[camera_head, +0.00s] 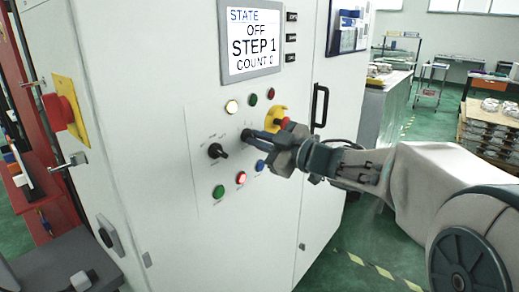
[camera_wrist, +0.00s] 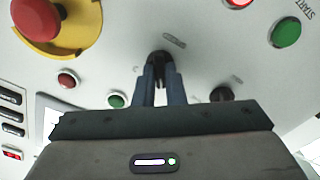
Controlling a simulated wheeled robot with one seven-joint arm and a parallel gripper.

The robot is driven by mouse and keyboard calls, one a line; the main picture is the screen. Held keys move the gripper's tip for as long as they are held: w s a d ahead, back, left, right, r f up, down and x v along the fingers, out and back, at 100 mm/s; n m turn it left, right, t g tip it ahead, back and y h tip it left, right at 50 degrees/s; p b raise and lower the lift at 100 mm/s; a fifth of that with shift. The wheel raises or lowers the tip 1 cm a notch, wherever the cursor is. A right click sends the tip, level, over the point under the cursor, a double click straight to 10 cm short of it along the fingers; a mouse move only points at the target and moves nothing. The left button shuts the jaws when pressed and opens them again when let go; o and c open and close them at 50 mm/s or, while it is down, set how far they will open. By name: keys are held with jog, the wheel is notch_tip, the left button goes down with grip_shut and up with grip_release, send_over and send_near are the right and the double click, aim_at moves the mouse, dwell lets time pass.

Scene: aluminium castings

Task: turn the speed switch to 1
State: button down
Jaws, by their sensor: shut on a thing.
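A white control cabinet carries a panel with two black rotary switches. The right rotary switch (camera_head: 246,134) is between the fingertips of my gripper (camera_head: 258,136). In the wrist view, my gripper (camera_wrist: 160,85) has its two blue-grey fingers closed on this switch (camera_wrist: 160,58), which is partly hidden by them. The other rotary switch (camera_head: 216,150) is free, to the left and slightly lower; it also shows in the wrist view (camera_wrist: 221,93). The labels by the switches are too small to read, so I cannot tell which is the speed switch or where its pointer stands.
Around the switches are several round buttons, including a lit red one (camera_head: 241,177) and a green one (camera_head: 218,191). A red emergency stop (camera_head: 285,123) on yellow sits close above my gripper. The screen (camera_head: 251,40) reads STATE OFF, STEP 1, COUNT 0. A door handle (camera_head: 320,106) is to the right.

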jog(key=shift+n+b, duration=0.65)
jog(key=shift+n, duration=0.35)
jog(key=c, duration=1.5)
grip_release()
jog(key=shift+s, duration=0.1)
jog(key=v, duration=1.3)
jog(key=shift+s+d+b, duration=0.2)
jog(key=shift+d+b, duration=0.1)
jog(key=shift+b, duration=0.1)
